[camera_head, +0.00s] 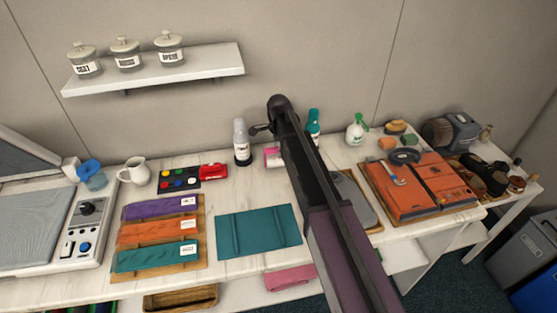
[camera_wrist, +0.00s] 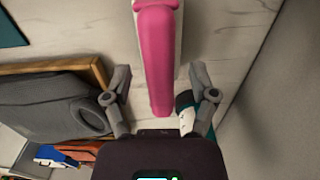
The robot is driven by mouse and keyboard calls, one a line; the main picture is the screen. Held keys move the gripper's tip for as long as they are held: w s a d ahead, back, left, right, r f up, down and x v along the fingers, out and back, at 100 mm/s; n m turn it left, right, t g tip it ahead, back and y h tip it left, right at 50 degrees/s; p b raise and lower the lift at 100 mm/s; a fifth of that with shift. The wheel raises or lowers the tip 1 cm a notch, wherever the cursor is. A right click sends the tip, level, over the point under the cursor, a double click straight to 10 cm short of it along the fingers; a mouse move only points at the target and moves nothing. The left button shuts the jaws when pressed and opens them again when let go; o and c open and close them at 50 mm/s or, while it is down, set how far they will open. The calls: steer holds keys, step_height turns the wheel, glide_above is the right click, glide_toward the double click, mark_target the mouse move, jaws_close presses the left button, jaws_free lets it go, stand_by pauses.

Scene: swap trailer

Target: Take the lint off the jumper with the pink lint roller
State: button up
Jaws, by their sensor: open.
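The pink lint roller (camera_head: 272,157) stands or lies near the back of the table, just left of my arm, which partly hides it. In the wrist view its long pink part (camera_wrist: 157,60) runs between my two fingers with space on both sides. My gripper (camera_wrist: 160,76) is open and empty; whether the roller is at fingertip depth I cannot tell. In the head view my gripper (camera_head: 262,130) is above and behind the roller. The grey jumper (camera_head: 354,198) lies on a wooden board, partly hidden by my arm; it also shows in the wrist view (camera_wrist: 40,110). Lint is too small to make out.
A white bottle (camera_head: 241,142) stands left of the roller and a teal bottle (camera_head: 314,126) right, close to my finger in the wrist view (camera_wrist: 188,103). A teal cloth (camera_head: 258,231) lies in front. Orange garments (camera_head: 400,195) lie right. The wall is close behind.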

steer(key=shift+c, duration=0.2)
jaws_close()
steer(key=shift+r, duration=0.15)
stand_by(0.3)
step_height(320, 180, up, 10)
steer(key=p, duration=1)
stand_by(0.5)
